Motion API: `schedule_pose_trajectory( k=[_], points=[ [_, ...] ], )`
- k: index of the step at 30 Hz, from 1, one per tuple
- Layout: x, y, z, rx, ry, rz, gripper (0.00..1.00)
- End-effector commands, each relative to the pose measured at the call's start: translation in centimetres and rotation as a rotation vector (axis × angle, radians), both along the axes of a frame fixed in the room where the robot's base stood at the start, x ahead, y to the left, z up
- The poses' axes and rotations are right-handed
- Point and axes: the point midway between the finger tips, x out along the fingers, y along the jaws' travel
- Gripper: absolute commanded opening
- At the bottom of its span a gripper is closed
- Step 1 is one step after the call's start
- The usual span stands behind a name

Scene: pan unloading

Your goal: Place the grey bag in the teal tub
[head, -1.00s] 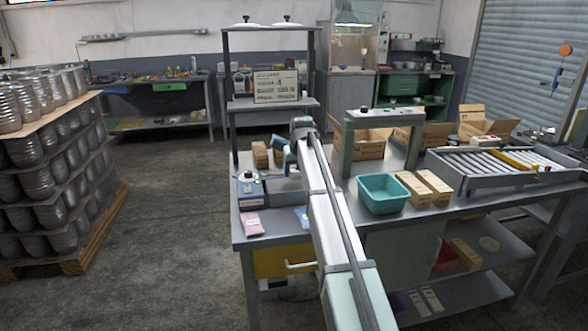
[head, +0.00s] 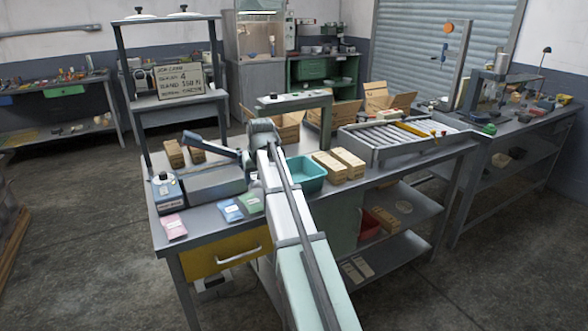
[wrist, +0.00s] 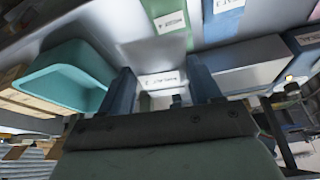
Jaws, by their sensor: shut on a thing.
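The grey bag (wrist: 161,80), with a white label, shows between the two fingers of my gripper (wrist: 163,72) in the wrist view. My gripper is shut on it. In the head view my own arm hides the fingers and the bag. The teal tub (head: 308,172) stands on the workbench just right of my arm's wrist in the head view, its rear left part behind the arm. In the wrist view the tub (wrist: 68,75) is at the left, apart from the bag, and its inside looks empty where it shows.
Pink (head: 174,227), blue (head: 231,210) and green (head: 250,203) bags lie on the workbench (head: 205,235) left of my arm. A grey block (head: 214,182) stands behind them. Tan boxes (head: 346,163) stand close right of the tub, before a roller conveyor (head: 398,137).

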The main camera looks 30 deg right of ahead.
Motion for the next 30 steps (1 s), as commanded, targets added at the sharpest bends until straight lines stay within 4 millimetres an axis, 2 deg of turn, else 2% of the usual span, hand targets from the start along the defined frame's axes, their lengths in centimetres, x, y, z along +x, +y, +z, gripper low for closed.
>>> schedule_pose_trajectory(
  k=[1,9,18,20,24,30],
  points=[
    [0.0,-2.2,0.0,0.000,0.000,-0.028,0.25],
    [-0.2,-11.8,0.2,0.000,-0.001,-0.146,0.25],
    [0.5,-19.1,0.6,0.000,-0.001,-0.187,0.25],
    [1.3,-20.1,0.8,0.001,-0.001,-0.165,0.25],
    [3.2,-20.0,1.3,0.000,-0.001,-0.064,0.25],
    [3.6,-19.5,1.4,0.001,-0.001,0.070,0.25]
  ],
)
